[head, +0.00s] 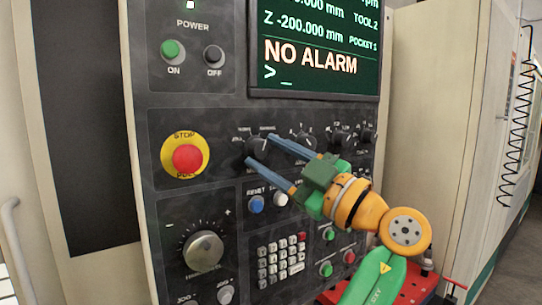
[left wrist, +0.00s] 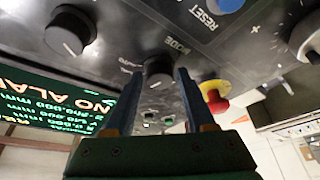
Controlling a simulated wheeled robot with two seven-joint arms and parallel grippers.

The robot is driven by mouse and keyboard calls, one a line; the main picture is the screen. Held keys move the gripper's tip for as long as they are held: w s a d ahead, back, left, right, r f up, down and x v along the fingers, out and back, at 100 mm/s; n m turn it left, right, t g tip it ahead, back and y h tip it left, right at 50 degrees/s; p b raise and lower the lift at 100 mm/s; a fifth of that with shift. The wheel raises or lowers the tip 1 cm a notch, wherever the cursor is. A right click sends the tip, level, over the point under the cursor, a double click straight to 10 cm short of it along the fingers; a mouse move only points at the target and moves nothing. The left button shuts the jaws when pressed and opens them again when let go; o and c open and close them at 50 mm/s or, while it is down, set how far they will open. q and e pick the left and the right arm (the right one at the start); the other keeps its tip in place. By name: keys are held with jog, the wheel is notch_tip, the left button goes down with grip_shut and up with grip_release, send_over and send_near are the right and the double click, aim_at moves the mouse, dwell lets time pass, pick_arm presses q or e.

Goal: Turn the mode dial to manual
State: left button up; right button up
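The mode dial (head: 256,146) is a dark round knob on the black control panel, to the right of the stop button in the head view. In the left wrist view the dial (left wrist: 158,71) sits between my fingertips, with the word MODE beside it and a small white mark on its face. My left gripper (head: 261,150) is open, with its two blue fingers one on each side of the dial. In the left wrist view the gripper (left wrist: 159,76) shows small gaps between fingers and knob. The position labels are too small to read. My right gripper is not in view.
A red stop button (head: 187,159) on a yellow ring is left of the dial. The blue reset button (head: 256,204) and a white button (head: 280,198) lie just below the lower finger. More dark knobs (head: 303,141) are to the right. The screen (head: 315,50) reads NO ALARM.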

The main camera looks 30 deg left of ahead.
pick_arm(q)
jog(key=shift+o, duration=0.7)
jog(key=shift+f, duration=0.1)
jog(key=w+b+v, duration=0.1)
jog(key=b+v, duration=0.1)
jog(key=v, duration=0.5)
jog(key=shift+s, duration=0.5)
